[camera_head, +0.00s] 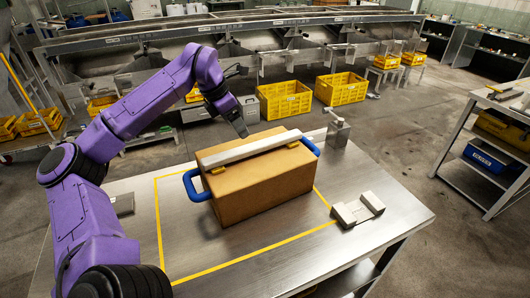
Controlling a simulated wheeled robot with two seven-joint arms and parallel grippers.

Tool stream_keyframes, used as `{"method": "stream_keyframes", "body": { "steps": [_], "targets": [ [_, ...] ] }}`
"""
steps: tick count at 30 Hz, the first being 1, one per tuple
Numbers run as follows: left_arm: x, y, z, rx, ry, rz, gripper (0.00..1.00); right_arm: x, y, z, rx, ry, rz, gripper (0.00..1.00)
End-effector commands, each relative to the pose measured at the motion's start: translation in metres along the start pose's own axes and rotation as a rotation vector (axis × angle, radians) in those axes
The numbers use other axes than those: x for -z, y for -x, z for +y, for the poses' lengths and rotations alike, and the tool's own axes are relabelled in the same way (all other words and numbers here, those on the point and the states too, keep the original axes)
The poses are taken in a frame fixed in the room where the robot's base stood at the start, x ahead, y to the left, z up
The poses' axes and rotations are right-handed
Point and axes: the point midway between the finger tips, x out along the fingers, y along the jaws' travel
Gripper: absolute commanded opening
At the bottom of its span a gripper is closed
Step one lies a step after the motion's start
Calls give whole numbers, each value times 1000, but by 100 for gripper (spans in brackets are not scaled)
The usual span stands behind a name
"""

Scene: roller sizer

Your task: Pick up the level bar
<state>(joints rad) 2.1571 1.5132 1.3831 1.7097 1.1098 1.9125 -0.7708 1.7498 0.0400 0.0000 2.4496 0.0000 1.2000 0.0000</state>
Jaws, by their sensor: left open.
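The level bar (252,147) is a long pale metal bar. It lies along the top of a brown box (265,190), slanting up to the right, with yellow pieces at its ends. Blue handles (196,188) stick out at both ends of the box. My left arm is purple and comes in from the left. Its dark left gripper (238,126) is open and empty, pointing down just behind and above the middle of the bar. I cannot tell the exact gap between fingers and bar. My right gripper is not in view.
The box stands on a metal table (200,250) inside a yellow taped outline. A pale block fixture (357,208) sits at the right, and a small metal block with a knob (338,131) at the back right. Yellow crates (341,88) stand on the floor behind. The table's front is clear.

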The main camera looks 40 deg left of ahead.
Motion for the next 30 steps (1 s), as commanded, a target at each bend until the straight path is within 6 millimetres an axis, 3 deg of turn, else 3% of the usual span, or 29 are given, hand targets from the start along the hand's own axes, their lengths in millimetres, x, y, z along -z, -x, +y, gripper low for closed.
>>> {"method": "stream_keyframes", "body": {
  "steps": [3, 21, 29, 30],
  "targets": [
    [2, -12, 0, 2, -2, 2, 68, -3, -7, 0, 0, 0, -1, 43],
    [-14, -106, -3, 4, -6, 4, 68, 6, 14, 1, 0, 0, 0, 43],
    [-14, -113, -2, 3, -5, -1, 68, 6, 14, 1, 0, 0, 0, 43],
    [-14, -113, -2, 3, -5, -1, 62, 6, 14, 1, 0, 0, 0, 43]
  ]
}}
